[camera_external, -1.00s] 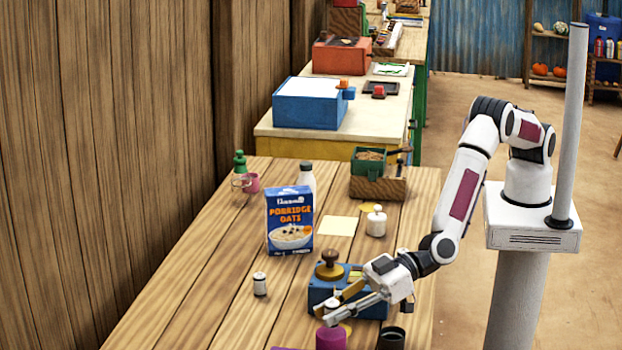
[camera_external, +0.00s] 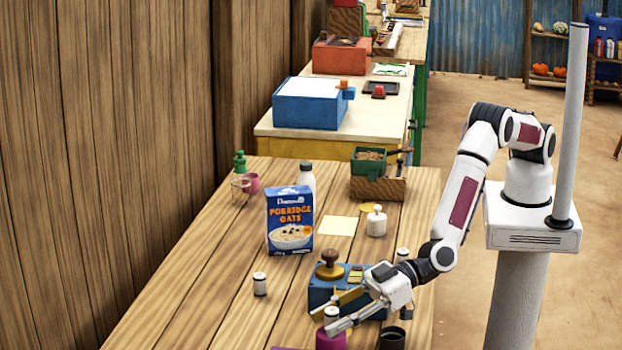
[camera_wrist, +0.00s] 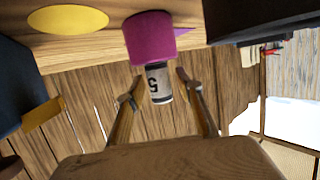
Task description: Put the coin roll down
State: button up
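A coin roll (camera_external: 331,314), white with dark ends, stands upright on the magenta cylinder (camera_external: 330,339) at the near end of the table. In the wrist view the roll (camera_wrist: 158,82), marked 5, is end-on against the magenta cylinder (camera_wrist: 150,38). My gripper (camera_external: 338,313) is open around the roll. In the wrist view the fingers of my gripper (camera_wrist: 157,88) stand on either side of it, with a gap showing on both sides. A similar roll (camera_external: 260,284) stands on the table to the left, and another (camera_external: 402,254) stands behind my wrist.
A blue box with a brown knob (camera_external: 330,264) stands right behind my gripper. A dark cup (camera_external: 391,338) is close on the right. A porridge oats box (camera_external: 290,221), a white jar (camera_external: 376,221) and a pale card (camera_external: 337,226) are farther back.

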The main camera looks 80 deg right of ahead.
jog(key=shift+s+r, duration=0.1)
jog(key=shift+s+d+r, duration=0.25)
jog(key=shift+s+d, duration=0.15)
jog(key=shift+s, duration=0.1)
jog(key=v, duration=1)
jog(key=shift+s+d, duration=0.15)
jog(key=shift+s, duration=0.05)
jog(key=shift+r, duration=0.1)
dwell(0.8)
jog(key=w+d+r+m+g+h, duration=0.1)
jog(key=w+d+r+g, duration=0.1)
jog(key=w+d+r, duration=0.9)
jog(key=s+d+r+m+h, duration=0.1)
jog(key=d+r, duration=0.3)
jog(key=d, duration=0.6)
jog(key=s+d+r+m+h, duration=0.1)
jog(key=d+r, duration=0.4)
jog(key=d, duration=0.6)
jog(key=s+d+r+m+g+h, duration=0.1)
jog(key=s+d, duration=0.4)
jog(key=d, duration=0.4)
jog(key=s+d+r+m+g+h, duration=0.1)
jog(key=s+d, duration=0.3)
jog(key=d, duration=0.5)
jog(key=s+d+f+m+g+h, duration=0.2)
jog(key=s+d+f+h, duration=0.1)
jog(key=s+d, duration=1.1)
jog(key=shift+s+h, duration=0.4)
jog(key=shift+s, duration=0.35)
